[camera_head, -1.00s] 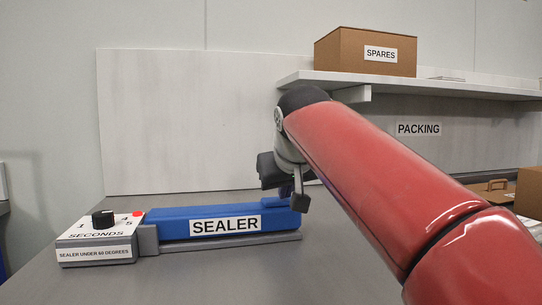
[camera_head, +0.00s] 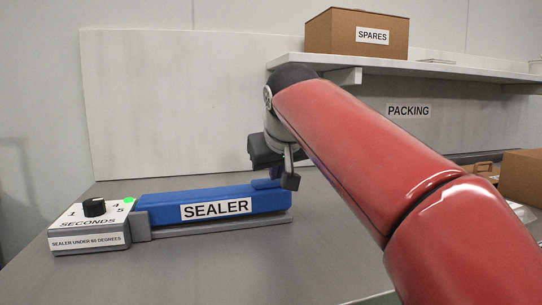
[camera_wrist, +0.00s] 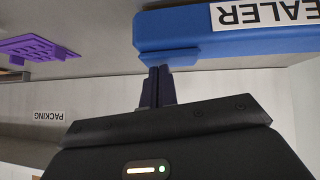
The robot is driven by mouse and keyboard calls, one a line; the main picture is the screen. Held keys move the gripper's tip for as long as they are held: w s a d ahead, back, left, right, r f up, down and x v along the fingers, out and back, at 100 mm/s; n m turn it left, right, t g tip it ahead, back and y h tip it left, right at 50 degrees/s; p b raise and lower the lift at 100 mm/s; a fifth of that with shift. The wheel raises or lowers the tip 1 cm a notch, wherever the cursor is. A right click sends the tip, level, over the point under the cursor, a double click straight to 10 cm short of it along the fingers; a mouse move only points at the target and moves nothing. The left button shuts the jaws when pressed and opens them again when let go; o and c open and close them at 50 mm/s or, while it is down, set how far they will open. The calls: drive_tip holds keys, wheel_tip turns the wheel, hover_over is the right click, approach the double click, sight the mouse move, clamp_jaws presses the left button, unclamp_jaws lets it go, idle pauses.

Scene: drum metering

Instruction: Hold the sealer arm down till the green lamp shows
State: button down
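The blue sealer arm (camera_head: 160,206) lies low and nearly level over its grey base (camera_head: 240,224). The label SEALER is on its side, and it also shows in the wrist view (camera_wrist: 175,30). The lamp (camera_head: 129,200) on the white control box (camera_head: 90,238) is green. A black dial (camera_head: 94,207) stands beside it. My gripper (camera_wrist: 158,72) is shut, with its fingertips at the blue tab on the free end of the sealer arm. The tips seem to touch the tab; the exact contact is hidden.
A shelf (camera_head: 440,70) above the bench carries a box marked SPARES (camera_head: 340,30). A brown box (camera_head: 523,176) stands at the right. A purple slotted piece (camera_wrist: 38,46) shows in the wrist view. The bench in front of the sealer is clear.

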wheel_tip(320, 180, up, 3)
drive_tip(key=shift+r+p, duration=0.15)
drive_tip(key=shift+p, duration=0.6)
drive_tip(key=v, duration=1)
drive_tip(key=shift+d+p, duration=0.45)
drive_tip(key=shift+r, duration=0.1)
